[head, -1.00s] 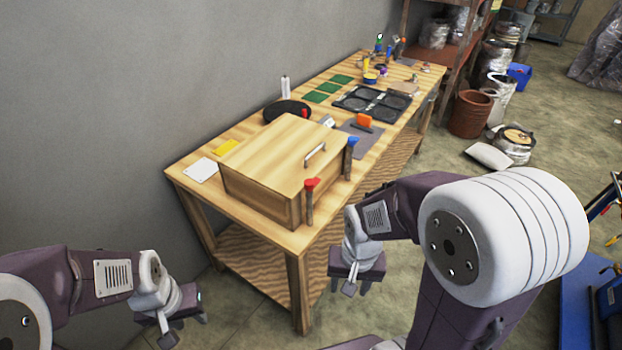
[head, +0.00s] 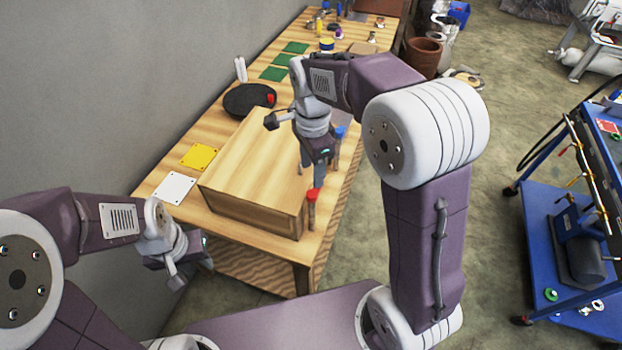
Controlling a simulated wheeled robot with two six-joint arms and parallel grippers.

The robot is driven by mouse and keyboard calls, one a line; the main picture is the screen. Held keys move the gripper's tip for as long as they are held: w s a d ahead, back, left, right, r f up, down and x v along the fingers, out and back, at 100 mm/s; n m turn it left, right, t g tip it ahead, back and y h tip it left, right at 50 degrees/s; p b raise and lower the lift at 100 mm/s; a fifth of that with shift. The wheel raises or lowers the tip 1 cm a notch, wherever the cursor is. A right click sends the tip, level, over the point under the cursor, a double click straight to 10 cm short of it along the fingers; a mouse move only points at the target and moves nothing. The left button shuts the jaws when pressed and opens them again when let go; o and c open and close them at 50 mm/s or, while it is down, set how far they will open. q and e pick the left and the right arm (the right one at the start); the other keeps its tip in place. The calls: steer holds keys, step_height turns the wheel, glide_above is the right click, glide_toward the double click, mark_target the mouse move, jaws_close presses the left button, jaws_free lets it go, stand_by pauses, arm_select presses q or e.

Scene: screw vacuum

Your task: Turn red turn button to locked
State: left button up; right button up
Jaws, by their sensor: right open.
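The red turn button (head: 312,194) sits on top of a wooden post at the front right corner of the wooden box (head: 240,160) on the workbench. A blue turn button (head: 341,131) on a like post stands further back, partly hidden by my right arm. My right gripper (head: 310,180) points down just above the red button; it is open, and I cannot tell whether a finger touches the button. My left gripper (head: 192,272) hangs low at the left, in front of the bench, away from the box; its jaws are not clear.
A yellow card (head: 199,156) and a white card (head: 175,188) lie left of the box. A black round disc (head: 249,99) and green cards (head: 274,74) lie behind it. A blue cart (head: 540,230) stands at right; the floor between is clear.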

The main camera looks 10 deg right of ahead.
mark_target(312, 193)
steer(key=shift+s+d+f, duration=0.2)
steer(key=shift+s+f, duration=0.35)
steer(key=shift+f, duration=0.25)
steer(key=f, duration=0.2)
steer(key=w+f, duration=0.1)
steer(key=f, duration=0.3)
steer(key=shift+w+a+f, duration=0.15)
steer(key=shift+a+f, duration=0.15)
steer(key=shift+f, duration=0.1)
steer(key=shift+s+d+f, duration=0.1)
steer(key=shift+s+f, duration=0.15)
steer(key=shift+f, duration=0.15)
steer(key=shift+w, duration=0.15)
steer(key=shift+c, duration=1.2)
jaws_close()
